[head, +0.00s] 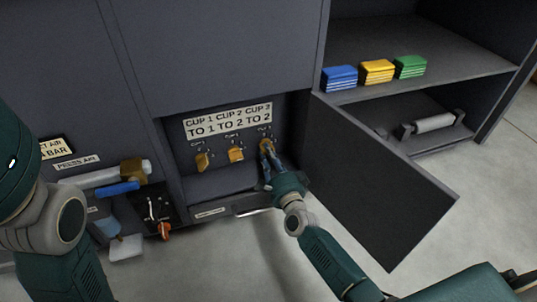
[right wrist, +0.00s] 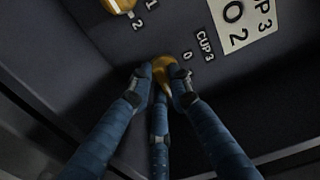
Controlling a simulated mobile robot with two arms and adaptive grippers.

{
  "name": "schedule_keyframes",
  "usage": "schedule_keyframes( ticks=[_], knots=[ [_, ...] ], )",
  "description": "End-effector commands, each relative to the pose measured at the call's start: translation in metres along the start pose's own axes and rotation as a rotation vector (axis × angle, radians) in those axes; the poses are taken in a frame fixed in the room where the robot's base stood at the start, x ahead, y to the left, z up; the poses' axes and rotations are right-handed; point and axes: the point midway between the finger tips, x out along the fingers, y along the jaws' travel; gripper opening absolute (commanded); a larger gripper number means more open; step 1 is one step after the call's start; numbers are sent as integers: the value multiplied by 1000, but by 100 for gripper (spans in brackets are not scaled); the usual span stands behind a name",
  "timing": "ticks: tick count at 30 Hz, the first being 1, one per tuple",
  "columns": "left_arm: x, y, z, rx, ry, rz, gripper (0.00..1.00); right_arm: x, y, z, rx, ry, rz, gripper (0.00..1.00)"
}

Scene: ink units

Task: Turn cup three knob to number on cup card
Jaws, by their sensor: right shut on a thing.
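The cup three knob (head: 266,143), yellow, is the rightmost of three knobs inside an open cabinet bay. My right gripper (head: 266,160) reaches up to it and is shut on it. In the right wrist view the fingers close around the knob (right wrist: 164,63), with a 0 and a CUP 3 label beside it. The fingers hide much of the knob, so I cannot tell which number it points to. The cup card (head: 228,120) above the knobs reads CUP 1 TO 1, CUP 2 TO 2, CUP 3 TO 2. My left arm shows at the left, but its gripper does not.
The cup one knob (head: 203,161) and cup two knob (head: 236,155) sit to the left. An open dark door (head: 385,185) stands right of my right arm. Blue, yellow and green stacks (head: 376,71) lie on a shelf.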

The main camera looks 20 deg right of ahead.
Motion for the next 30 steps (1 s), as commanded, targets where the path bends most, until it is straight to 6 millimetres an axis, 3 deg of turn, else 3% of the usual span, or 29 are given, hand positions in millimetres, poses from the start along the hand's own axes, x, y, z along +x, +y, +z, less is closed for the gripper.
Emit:
schedule_keyframes(
  ticks=[4, 5, 8, 20, 30],
  knots=[
    [0, 0, 0, 0, 0, 1, 38, -1, 2, -1, 3, 1, 3, 0],
    [0, 0, 0, 1, 0, 1, 38, -1, 2, -1, 3, 1, 3, 20],
    [0, 0, 0, 1, -1, 3, 38, -1, 2, -1, 2, 1, 3, 38],
    [0, 1, 2, 4, -4, 10, 38, -9, 2, 0, 2, 1, 3, 38],
    [0, 1, 1, 2, -3, 8, 38, -77, 2, -1, 1, 1, 4, 38]
  ],
)
